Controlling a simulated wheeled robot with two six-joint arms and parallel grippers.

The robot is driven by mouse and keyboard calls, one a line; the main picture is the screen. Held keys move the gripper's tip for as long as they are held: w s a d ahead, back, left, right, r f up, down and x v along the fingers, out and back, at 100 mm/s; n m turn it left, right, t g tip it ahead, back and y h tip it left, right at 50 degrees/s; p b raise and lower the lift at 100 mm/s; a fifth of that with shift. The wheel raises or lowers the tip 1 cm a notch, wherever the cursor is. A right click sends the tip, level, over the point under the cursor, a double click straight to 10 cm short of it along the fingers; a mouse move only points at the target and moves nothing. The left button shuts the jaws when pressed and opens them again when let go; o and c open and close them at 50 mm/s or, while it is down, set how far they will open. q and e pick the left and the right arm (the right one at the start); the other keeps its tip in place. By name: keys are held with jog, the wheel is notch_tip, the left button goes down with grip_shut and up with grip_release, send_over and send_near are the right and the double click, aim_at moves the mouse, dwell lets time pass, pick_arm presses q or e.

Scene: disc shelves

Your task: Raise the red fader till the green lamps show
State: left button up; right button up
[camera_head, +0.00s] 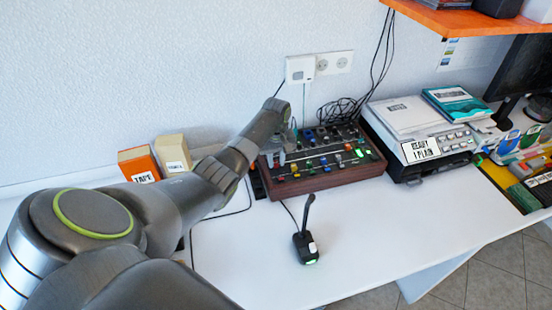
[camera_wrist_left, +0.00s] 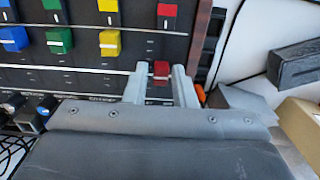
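The mixing desk (camera_head: 325,181) has a dark panel in a brown wooden case and stands against the wall. In the left wrist view, a red fader cap (camera_wrist_left: 160,72) sits between the two fingertips of my left gripper (camera_wrist_left: 160,82). Narrow gaps seem to show on both sides of the cap, so the fingers straddle it. In the head view my left gripper (camera_head: 281,157) reaches down over the desk's left part. A bright green spot (camera_head: 359,153) shows at the desk's right; I cannot tell whether it is a lamp. My right gripper is not in view.
A microphone (camera_head: 305,246) stands in front of the desk. A printer-like device (camera_head: 420,150) is to the right, boxes (camera_head: 139,163) to the left.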

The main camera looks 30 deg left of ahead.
aim_at(276, 162)
pick_arm(q)
jog(key=shift+w+a+f, duration=0.1)
jog(key=shift+a, duration=0.1)
notch_tip(276, 162, up, 18)
jog(key=p, duration=0.2)
jog(key=shift+f, duration=0.25)
jog(key=shift+d+f, duration=0.1)
dwell(0.5)
